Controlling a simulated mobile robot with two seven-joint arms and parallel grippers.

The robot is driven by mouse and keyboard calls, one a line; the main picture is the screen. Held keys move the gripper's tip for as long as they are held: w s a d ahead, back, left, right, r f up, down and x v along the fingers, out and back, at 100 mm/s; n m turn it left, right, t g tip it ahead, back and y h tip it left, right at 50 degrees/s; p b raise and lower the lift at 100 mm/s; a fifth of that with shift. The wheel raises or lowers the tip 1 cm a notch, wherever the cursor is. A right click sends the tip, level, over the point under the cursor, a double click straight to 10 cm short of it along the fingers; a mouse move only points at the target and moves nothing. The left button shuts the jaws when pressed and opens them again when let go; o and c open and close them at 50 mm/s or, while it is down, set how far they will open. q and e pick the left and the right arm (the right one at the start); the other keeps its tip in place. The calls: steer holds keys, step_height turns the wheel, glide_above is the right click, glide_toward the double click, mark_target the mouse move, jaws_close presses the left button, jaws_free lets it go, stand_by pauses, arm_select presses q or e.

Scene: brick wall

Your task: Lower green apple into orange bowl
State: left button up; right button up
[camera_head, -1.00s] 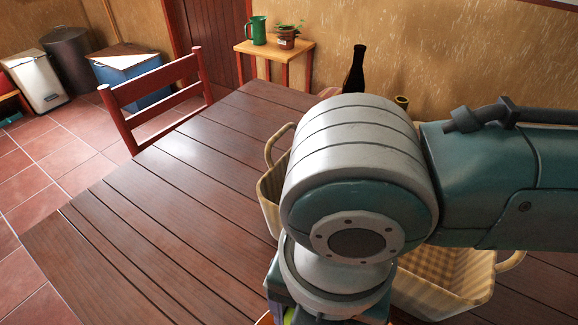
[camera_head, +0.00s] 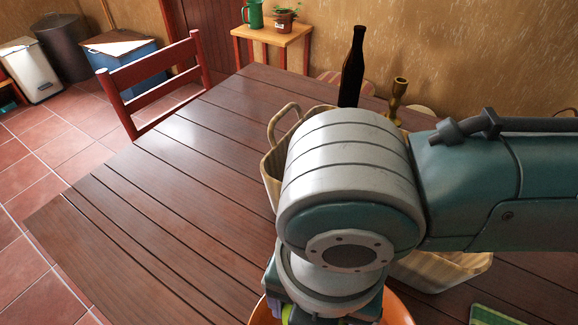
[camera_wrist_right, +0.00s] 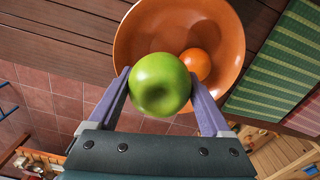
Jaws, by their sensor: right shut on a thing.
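The green apple (camera_wrist_right: 160,84) is between the fingers of my right gripper (camera_wrist_right: 160,92), which is shut on it, in the right wrist view. The orange bowl (camera_wrist_right: 222,30) lies beyond the apple there, and the apple overlaps part of it. I cannot tell the height of the apple over the bowl. An orange fruit (camera_wrist_right: 196,63) sits in the bowl. In the head view my right arm hides most of the bowl; its rim (camera_head: 398,308) shows at the bottom, and a sliver of green (camera_head: 287,314) shows by the gripper. My left gripper is not in view.
A wicker basket (camera_head: 272,165) stands behind my right arm on the wooden table (camera_head: 170,220). A dark bottle (camera_head: 352,70) and a brass candlestick (camera_head: 397,98) stand farther back. A green striped mat (camera_wrist_right: 278,65) lies beside the bowl. The table's left part is clear.

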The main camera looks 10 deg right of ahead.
steer(key=shift+f, duration=0.15)
steer(key=shift+f+b, duration=2.4)
steer(key=shift+f, duration=0.9)
steer(key=shift+f, duration=0.15)
steer(key=o, duration=1.3)
